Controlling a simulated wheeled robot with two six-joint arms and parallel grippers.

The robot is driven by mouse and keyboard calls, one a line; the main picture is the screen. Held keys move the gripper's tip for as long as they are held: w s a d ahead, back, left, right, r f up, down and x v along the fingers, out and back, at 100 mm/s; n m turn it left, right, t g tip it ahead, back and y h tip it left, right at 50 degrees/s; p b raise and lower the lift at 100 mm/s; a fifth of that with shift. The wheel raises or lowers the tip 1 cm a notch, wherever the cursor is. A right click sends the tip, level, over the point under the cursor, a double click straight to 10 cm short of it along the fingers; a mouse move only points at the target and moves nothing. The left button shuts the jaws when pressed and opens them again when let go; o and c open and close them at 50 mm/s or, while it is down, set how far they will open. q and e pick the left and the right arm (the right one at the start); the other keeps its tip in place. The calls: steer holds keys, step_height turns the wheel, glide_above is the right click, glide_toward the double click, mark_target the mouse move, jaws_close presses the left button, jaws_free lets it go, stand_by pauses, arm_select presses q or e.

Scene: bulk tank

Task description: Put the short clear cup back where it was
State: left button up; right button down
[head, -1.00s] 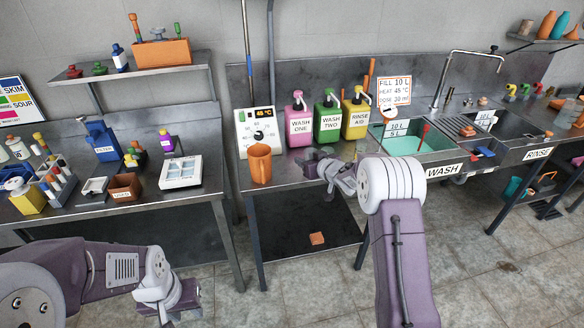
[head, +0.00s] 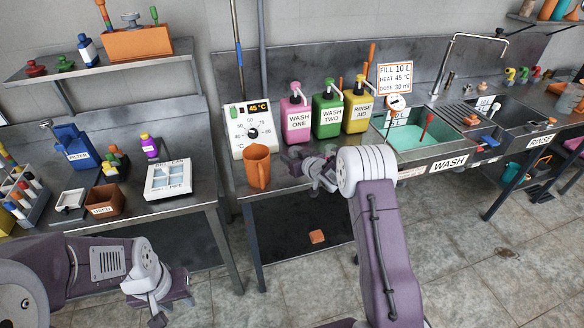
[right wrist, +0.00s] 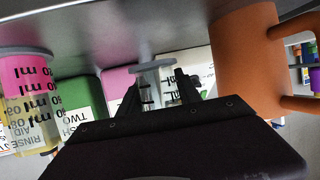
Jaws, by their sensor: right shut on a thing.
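My right gripper (head: 298,160) is low over the counter, between the orange jug (head: 257,167) and the pink WASH ONE bottle (head: 295,118). In the right wrist view its fingers (right wrist: 155,88) are shut on a small clear cup with black marks (right wrist: 148,90), which looks like the short clear cup. That view is upside down, with the cup's flange close to the counter; I cannot tell whether it touches.
The orange jug (right wrist: 245,65) is close beside my right gripper. The green WASH TWO bottle (head: 327,115) and yellow RINSE AID bottle (head: 357,110) stand behind. A temperature dial box (head: 250,130) is behind the jug. The wash sink (head: 420,160) lies to the right.

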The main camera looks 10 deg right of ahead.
steer(key=shift+w+f, duration=0.1)
steer(key=shift+f, duration=0.05)
steer(key=f, duration=0.3)
steer(key=shift+s+f, duration=0.1)
steer(key=shift+s, duration=0.15)
steer(key=shift+w+f, duration=0.1)
steer(key=shift+w, duration=0.05)
steer(key=shift+f+b, duration=0.15)
steer(key=shift+b, duration=0.2)
steer(key=c, duration=0.9)
jaws_free()
steer(key=shift+o, duration=0.3)
